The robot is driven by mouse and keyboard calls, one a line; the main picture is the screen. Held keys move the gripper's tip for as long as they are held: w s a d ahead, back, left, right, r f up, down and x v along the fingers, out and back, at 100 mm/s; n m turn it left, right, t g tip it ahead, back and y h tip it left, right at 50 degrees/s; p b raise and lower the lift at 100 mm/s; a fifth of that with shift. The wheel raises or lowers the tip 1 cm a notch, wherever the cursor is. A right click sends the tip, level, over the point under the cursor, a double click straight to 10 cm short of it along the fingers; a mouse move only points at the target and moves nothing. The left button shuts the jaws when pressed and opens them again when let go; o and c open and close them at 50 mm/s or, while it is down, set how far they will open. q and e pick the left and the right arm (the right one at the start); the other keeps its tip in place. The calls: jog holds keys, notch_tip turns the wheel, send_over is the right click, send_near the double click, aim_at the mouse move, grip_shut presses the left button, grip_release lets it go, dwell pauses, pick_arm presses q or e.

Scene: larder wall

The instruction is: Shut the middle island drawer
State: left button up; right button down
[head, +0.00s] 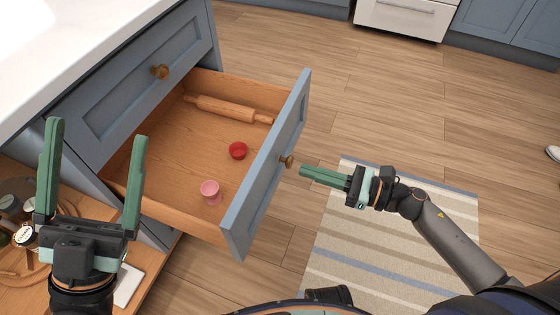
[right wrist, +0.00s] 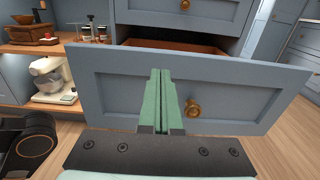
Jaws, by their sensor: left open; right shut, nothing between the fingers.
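The middle island drawer (head: 266,172) is pulled far out, with a blue front and a round brass knob (head: 286,161). Inside it lie a rolling pin (head: 226,108), a small red bowl (head: 238,150) and a pink cup (head: 211,191). My right gripper (head: 302,170) is shut and empty, its fingertips pointing at the drawer front close to the knob. In the right wrist view the drawer front (right wrist: 120,95) fills the middle, with the knob (right wrist: 192,108) just right of the fingers. Contact cannot be told. My left gripper (head: 98,130) is open and empty, left of the drawer.
A closed drawer with a brass knob (head: 159,72) sits above, under the white countertop (head: 70,35). An open lower shelf (head: 150,262) with jars is at the lower left.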

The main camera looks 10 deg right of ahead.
aim_at(267, 159)
pick_arm(q)
jog(key=shift+d, duration=0.1)
pick_arm(e)
jog(key=x, duration=0.7)
jog(key=shift+w+a, duration=0.1)
jog(key=shift+a, duration=0.1)
pick_arm(q)
jog(key=shift+f, duration=0.1)
pick_arm(e)
jog(key=shift+w+a, duration=0.1)
